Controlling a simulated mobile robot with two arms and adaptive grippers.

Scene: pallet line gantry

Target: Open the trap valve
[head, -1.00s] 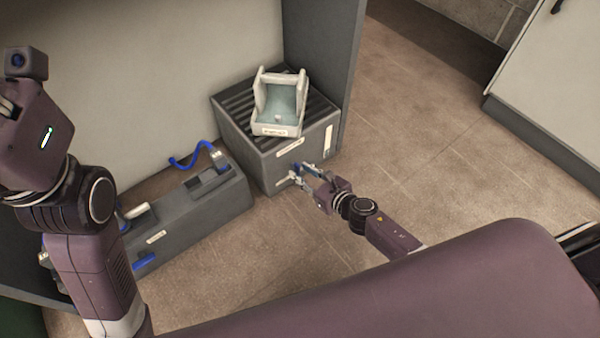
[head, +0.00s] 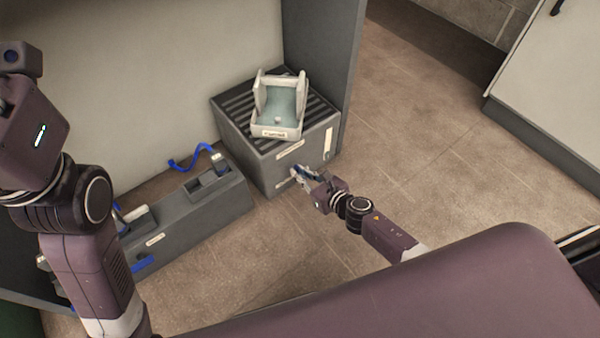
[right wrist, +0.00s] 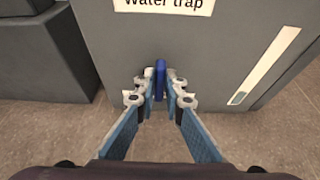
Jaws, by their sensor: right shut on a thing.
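The water trap (head: 280,160) is a grey box with a slatted top, standing on the floor; its label (right wrist: 165,5) reads "Water trap" in the right wrist view. A blue upright valve handle (right wrist: 160,80) sticks out of its front face below the label. My right gripper (right wrist: 160,90) is shut on this handle, one finger on each side; it also shows in the head view (head: 300,174), where it hides most of the handle. My left arm stands at the left of the head view, and its gripper is not in sight.
A pale open holder (head: 279,120) sits on top of the trap. A long grey unit (head: 195,222) with a blue hose (head: 190,160) lies to the left. A pale strip (right wrist: 265,65) marks the trap's front right. Tiled floor (head: 430,150) to the right is clear.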

